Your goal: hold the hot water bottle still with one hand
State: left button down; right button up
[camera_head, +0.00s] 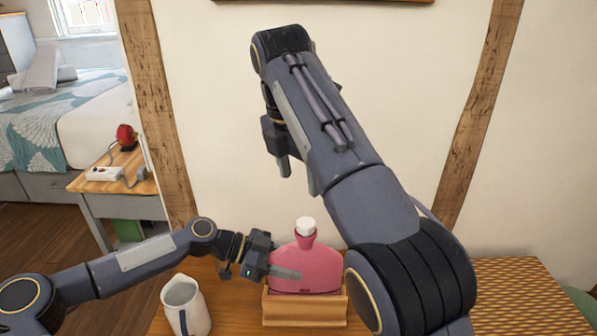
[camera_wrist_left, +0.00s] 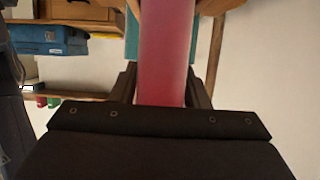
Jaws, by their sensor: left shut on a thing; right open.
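The pink hot water bottle (camera_head: 314,266) with a white cap (camera_head: 305,226) stands upright in a low wooden holder (camera_head: 304,308) on the table. My left gripper (camera_head: 287,273) comes in from the left and is shut on the bottle's body. The left wrist view shows the pink bottle (camera_wrist_left: 165,55) between the two dark fingers (camera_wrist_left: 166,92). My right gripper (camera_head: 282,165) is raised above and behind the bottle, open and apart from it.
A white jug (camera_head: 186,306) stands on the table left of the holder. A woven mat (camera_head: 525,295) lies at the right. At the left are a bedside table (camera_head: 90,183) with a red object (camera_head: 126,137) and a white power strip (camera_head: 104,173), and a bed.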

aim_at(305, 222)
jog(key=shift+f, duration=0.1)
jog(key=f, duration=0.4)
jog(key=w+d+f, duration=0.1)
jog(key=f, duration=0.6)
jog(key=shift+w+d+f, duration=0.15)
jog(key=shift+f, duration=0.15)
jog(key=shift+c, duration=0.2)
